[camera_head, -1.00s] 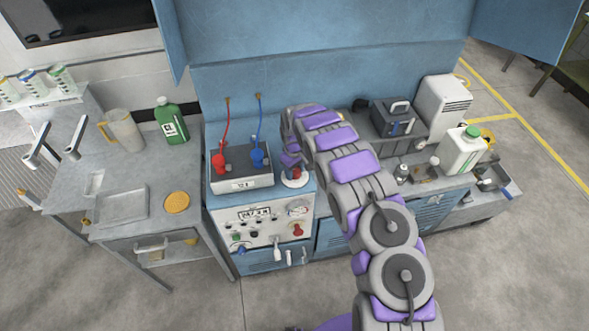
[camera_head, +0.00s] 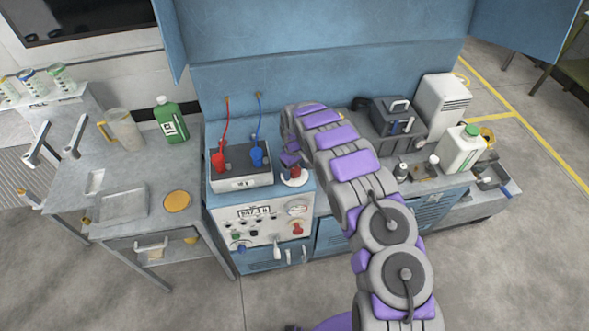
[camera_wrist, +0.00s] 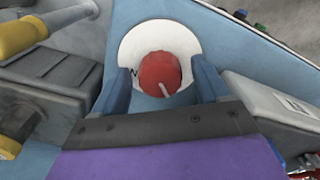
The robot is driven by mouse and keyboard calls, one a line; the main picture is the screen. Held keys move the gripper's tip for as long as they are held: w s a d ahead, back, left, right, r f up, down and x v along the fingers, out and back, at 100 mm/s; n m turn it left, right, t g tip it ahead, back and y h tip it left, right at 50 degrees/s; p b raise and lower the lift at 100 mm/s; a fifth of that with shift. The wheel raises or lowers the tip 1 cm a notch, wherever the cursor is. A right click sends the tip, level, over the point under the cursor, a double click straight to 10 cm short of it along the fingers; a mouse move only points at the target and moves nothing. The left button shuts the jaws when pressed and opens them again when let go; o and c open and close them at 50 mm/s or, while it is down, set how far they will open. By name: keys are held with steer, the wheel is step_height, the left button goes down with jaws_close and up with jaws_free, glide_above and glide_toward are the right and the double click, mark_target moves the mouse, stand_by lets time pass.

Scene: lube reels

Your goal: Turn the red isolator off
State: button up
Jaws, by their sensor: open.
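The red isolator (camera_wrist: 160,74) is a round red knob with a white pointer line, on a white round plate (camera_wrist: 127,42). In the wrist view it sits between the two blue fingers of my gripper (camera_wrist: 163,85), which is open around it; I cannot tell whether either finger touches it. In the head view the isolator (camera_head: 296,171) shows on the right of the blue bench top, beside the grey battery box. My gripper (camera_head: 290,160) is over it there, partly hidden by my arm.
The grey battery box (camera_head: 240,180) with red and blue clamps stands close left of the isolator. A control panel (camera_head: 262,228) with gauge and knobs is below. A green bottle (camera_head: 171,120) and jug (camera_head: 124,130) stand on the left cart. A black toolbox (camera_head: 393,117) is at right.

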mark_target(295, 169)
step_height(295, 169, up, 17)
stand_by(0.4)
steer(key=shift+w, duration=0.1)
stand_by(0.4)
steer(key=s+d+r+m+h+b, duration=0.1)
steer(key=s+d+r+m+b, duration=0.15)
steer(key=s+d+r, duration=0.5)
steer(key=s+d+r+m+b, duration=0.1)
steer(key=s+d+r+m, duration=0.3)
steer(key=s+d, duration=0.55)
steer(key=s+d+f+m+g+b, duration=0.1)
steer(key=s, duration=1.5)
steer(key=s+d+f+m+y+b, duration=0.1)
steer(key=s+m+b, duration=0.1)
steer(key=s, duration=1.5)
steer(key=shift+f+g, duration=0.25)
steer(key=shift+g, duration=0.15)
